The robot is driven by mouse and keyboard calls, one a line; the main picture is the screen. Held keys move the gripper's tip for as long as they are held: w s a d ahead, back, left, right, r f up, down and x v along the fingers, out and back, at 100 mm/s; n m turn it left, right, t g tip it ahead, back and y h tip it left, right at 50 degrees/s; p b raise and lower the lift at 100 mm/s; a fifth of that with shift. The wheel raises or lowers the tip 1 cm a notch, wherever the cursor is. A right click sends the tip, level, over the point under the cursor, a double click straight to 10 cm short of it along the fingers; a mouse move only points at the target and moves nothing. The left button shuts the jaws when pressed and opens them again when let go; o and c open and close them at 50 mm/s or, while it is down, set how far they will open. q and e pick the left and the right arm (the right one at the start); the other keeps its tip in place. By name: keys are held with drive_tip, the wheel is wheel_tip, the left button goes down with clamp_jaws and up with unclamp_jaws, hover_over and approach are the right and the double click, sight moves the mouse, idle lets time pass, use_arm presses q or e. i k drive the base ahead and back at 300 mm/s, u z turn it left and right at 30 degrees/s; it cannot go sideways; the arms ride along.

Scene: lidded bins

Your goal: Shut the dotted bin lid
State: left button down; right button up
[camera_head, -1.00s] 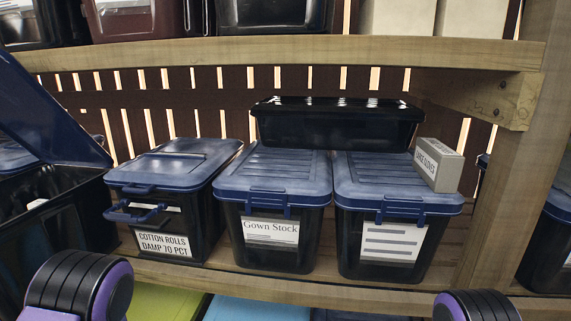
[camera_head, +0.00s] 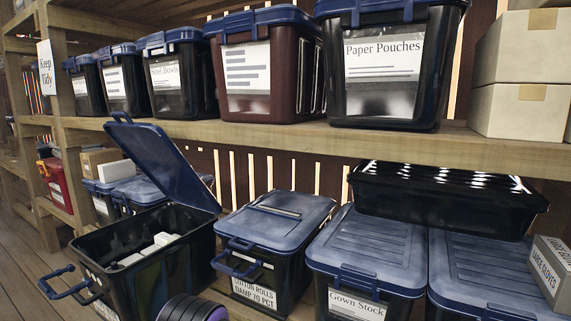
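A black bin (camera_head: 165,280) stands on the lower shelf at the left with its blue lid (camera_head: 165,168) raised, tilted up and back. White items (camera_head: 150,248) lie inside it. A blue handle (camera_head: 68,283) sticks out at its front left. Neither of my grippers is in view. A black and purple part of my arm shows at the bottom, in front of the shelf and right of the open bin.
The closed Cotton Rolls bin (camera_head: 275,250) stands close to the right of the open bin, then the closed Gown Stock bin (camera_head: 365,255). A black tray (camera_head: 450,200) lies on top. Open floor (camera_head: 25,270) lies at the left.

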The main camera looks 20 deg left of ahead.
sight(149, 145)
drive_tip(key=u, duration=3.15)
drive_tip(key=i, duration=1.9)
drive_tip(key=z, duration=3.1)
drive_tip(key=i, duration=0.2)
drive_tip(key=z, duration=0.05)
